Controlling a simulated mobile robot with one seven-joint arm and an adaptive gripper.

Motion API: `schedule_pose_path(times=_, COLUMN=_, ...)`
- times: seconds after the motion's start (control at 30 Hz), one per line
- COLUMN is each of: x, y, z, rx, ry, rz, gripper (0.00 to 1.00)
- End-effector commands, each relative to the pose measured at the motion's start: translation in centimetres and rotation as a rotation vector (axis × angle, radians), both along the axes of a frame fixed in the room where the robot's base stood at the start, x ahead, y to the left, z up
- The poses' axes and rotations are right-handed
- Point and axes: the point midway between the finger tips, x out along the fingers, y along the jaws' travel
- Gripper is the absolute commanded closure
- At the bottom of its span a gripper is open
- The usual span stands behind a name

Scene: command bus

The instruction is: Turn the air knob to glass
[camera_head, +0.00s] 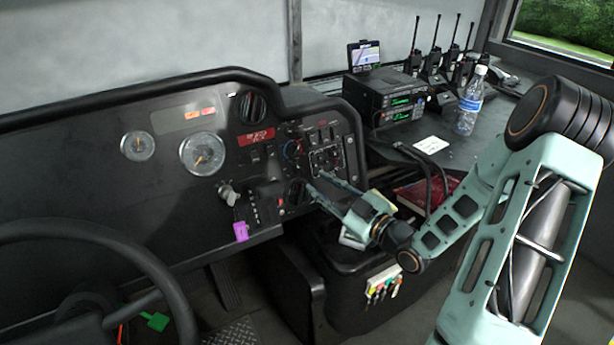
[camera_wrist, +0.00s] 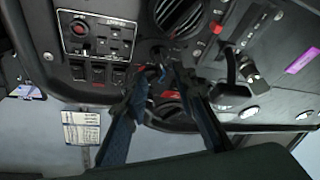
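A round climate knob (camera_head: 292,150) with a red and blue ring sits on the black dashboard, right of the red display. Its label is too small to read, so I cannot tell if it is the air knob. My gripper (camera_head: 315,183) is at the panel, below and right of this knob. In the wrist view the two fingers of my gripper (camera_wrist: 164,70) reach the panel with a gap between their tips. A dial with red marks (camera_wrist: 170,96) shows partly between the fingers. The fingers hide part of the panel, and I see nothing clearly held.
Round vents (camera_wrist: 180,14) and a switch panel (camera_wrist: 97,38) are close to the fingers. A lever (camera_head: 228,194) with a purple tag (camera_head: 241,231) stands left. A radio (camera_head: 388,92) and water bottle (camera_head: 470,102) stand on the right shelf. The steering wheel (camera_head: 150,262) is at lower left.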

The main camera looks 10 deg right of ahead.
Motion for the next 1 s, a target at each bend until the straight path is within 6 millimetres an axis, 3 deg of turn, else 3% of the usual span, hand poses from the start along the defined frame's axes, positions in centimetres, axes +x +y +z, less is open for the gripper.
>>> schedule_pose_path(times=0.3, x=4.6, y=2.6, z=-0.1, rx=-0.001, ry=0.000, rz=0.001, gripper=0.75)
schedule_pose_path(times=0.73, x=5.6, y=3.1, z=0.0, rx=-0.002, ry=0.001, rz=-0.001, gripper=0.75)
schedule_pose_path(times=1.0, x=5.6, y=3.1, z=0.0, rx=-0.002, ry=0.001, rz=-0.001, gripper=1.00)
